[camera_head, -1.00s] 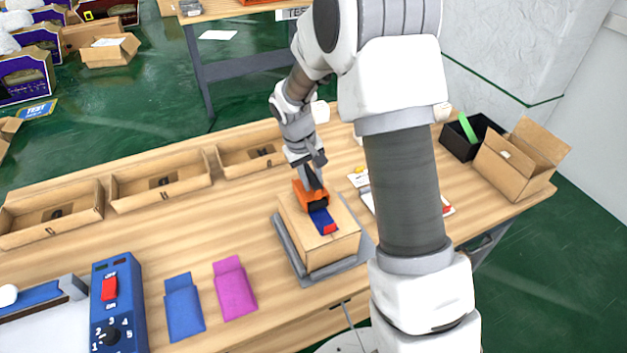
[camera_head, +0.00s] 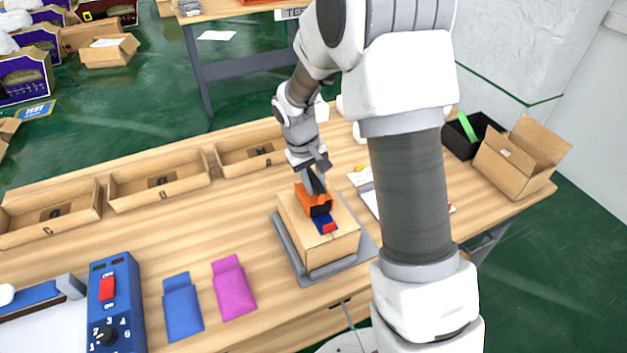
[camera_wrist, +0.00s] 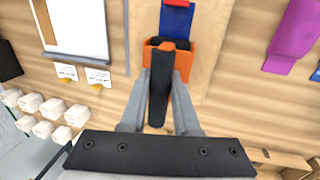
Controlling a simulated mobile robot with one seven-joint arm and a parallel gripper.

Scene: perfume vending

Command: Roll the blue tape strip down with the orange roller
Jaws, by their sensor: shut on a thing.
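A closed cardboard box (camera_head: 335,249) sits on a grey plate (camera_head: 291,262) on the wooden table. The blue tape strip (camera_head: 319,219) lies on the box top, with a red end (camera_head: 327,228) toward the near edge; it also shows in the wrist view (camera_wrist: 176,20). My gripper (camera_head: 314,183) is shut on the black handle (camera_wrist: 160,85) of the orange roller (camera_head: 312,200). The roller sits over the strip on the box top and hides its far part. In the wrist view the orange roller (camera_wrist: 183,60) is at the strip's lower end.
Blue (camera_head: 183,307) and magenta (camera_head: 233,288) pouches lie left of the box. A blue control unit (camera_head: 114,300) with a red switch stands further left. Cardboard trays (camera_head: 160,186) line the back. A black bin (camera_head: 471,136) and an open carton (camera_head: 518,160) stand right.

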